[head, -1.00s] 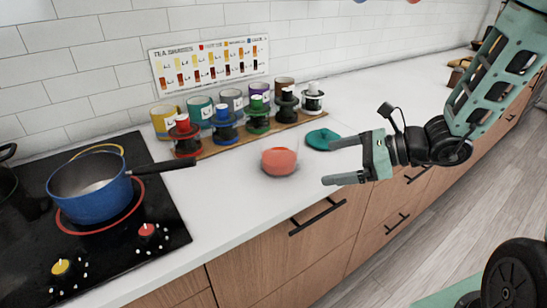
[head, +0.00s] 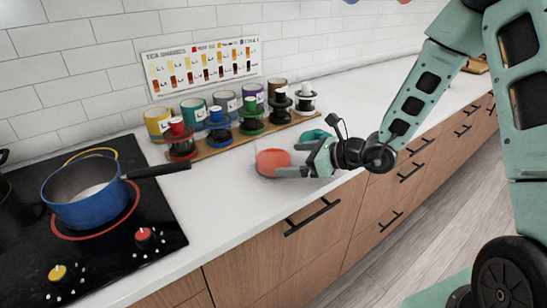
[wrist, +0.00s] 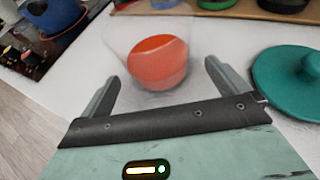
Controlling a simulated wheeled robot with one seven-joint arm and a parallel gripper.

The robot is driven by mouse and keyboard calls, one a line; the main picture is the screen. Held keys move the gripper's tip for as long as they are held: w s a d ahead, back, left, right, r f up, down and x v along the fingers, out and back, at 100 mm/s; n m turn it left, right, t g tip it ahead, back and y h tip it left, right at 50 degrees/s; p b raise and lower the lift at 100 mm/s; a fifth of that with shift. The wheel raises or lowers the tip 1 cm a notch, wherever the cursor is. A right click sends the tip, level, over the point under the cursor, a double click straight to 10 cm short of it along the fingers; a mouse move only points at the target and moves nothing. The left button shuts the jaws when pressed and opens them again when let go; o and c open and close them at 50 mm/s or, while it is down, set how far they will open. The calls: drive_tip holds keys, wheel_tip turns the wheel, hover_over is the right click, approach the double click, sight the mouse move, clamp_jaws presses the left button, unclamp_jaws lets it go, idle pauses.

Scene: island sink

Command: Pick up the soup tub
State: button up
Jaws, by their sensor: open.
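The soup tub, a small clear tub with orange-red contents (head: 272,162), stands on the white counter in front of the tea rack. In the wrist view the tub (wrist: 157,62) sits ahead of and between my two fingers. My gripper (head: 290,160) is open and empty, low over the counter at the tub's right side. In the wrist view the gripper (wrist: 160,85) has its fingers spread wider than the tub. From the head view I cannot tell whether a finger touches it.
A teal lid (wrist: 295,80) lies right of my gripper. Behind stands a wooden rack (head: 222,142) with several colored tins and stands. A blue pot (head: 88,200) sits on the black cooktop (head: 105,262) at left. Bare counter (head: 215,195) lies left of the tub.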

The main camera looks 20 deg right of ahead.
sight(278, 160)
drive_tip(key=p+x, duration=0.1)
drive_tip(key=x, duration=0.4)
drive_tip(key=shift+s+a+f, duration=0.1)
drive_tip(key=shift+s+a, duration=0.05)
drive_tip(key=shift+c, duration=0.3)
drive_tip(key=c, duration=0.8)
drive_tip(key=shift+r, duration=5)
